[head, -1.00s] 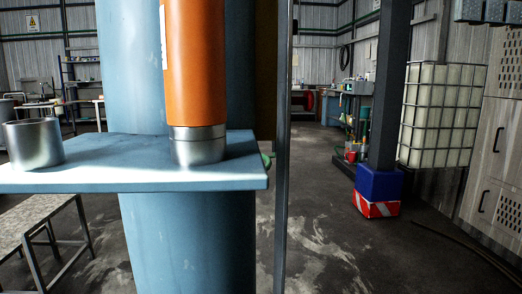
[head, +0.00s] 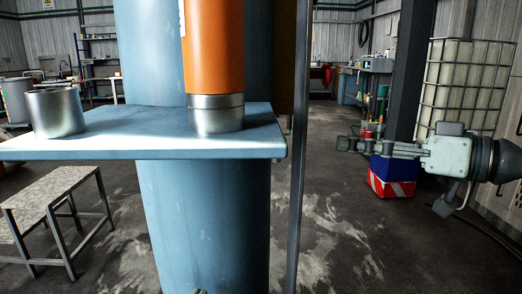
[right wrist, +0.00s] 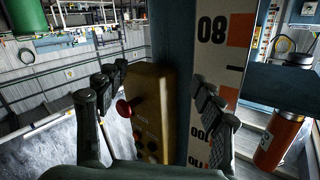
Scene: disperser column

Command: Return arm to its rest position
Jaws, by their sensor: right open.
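My right gripper (head: 345,144) reaches in from the right edge of the head view and points left. It is in free air, to the right of the blue column (head: 205,215) and its shelf. Its spread fingers also show in the right wrist view (right wrist: 160,95), open with nothing held between them. Behind them in that view are a yellow control box (right wrist: 153,95) with a red button and a scale strip (right wrist: 222,55) with numbers. My left gripper is not in view.
The blue shelf (head: 120,146) holds a steel cup (head: 56,112) and an orange cylinder (head: 214,45) with a steel base. A thin dark post (head: 298,170) stands between the column and my right gripper. A caged white tank (head: 468,85) and dark pillar (head: 410,70) stand behind.

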